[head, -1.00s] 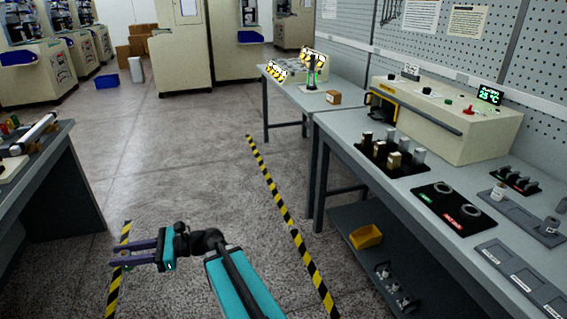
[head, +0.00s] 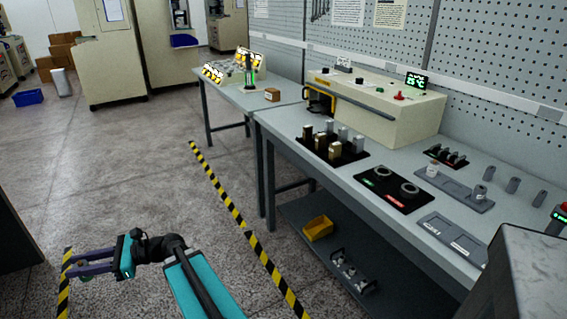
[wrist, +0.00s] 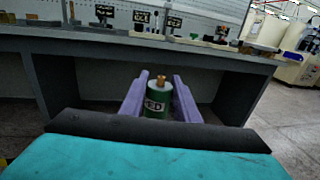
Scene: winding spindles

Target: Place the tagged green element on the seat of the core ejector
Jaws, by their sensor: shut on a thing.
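My gripper (wrist: 158,105) is shut on the green element (wrist: 157,104), a small green cylinder with a pale upper part, a brass-coloured knob on top and a dark-lettered label ending in "ED". It stands upright between the purple fingers in the wrist view. In the head view my gripper (head: 68,264) is low at the left, over the floor and well away from the benches; the element is hardly visible there. I cannot tell for sure which device is the core ejector; a stand with a green-lit column (head: 249,72) is on the far table.
The long right bench (head: 374,222) carries a beige machine (head: 385,110) with a temperature display, a black rack (head: 335,157) of cylinders and a two-ring black pad (head: 390,190). A grey block (head: 535,270) fills the lower right.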

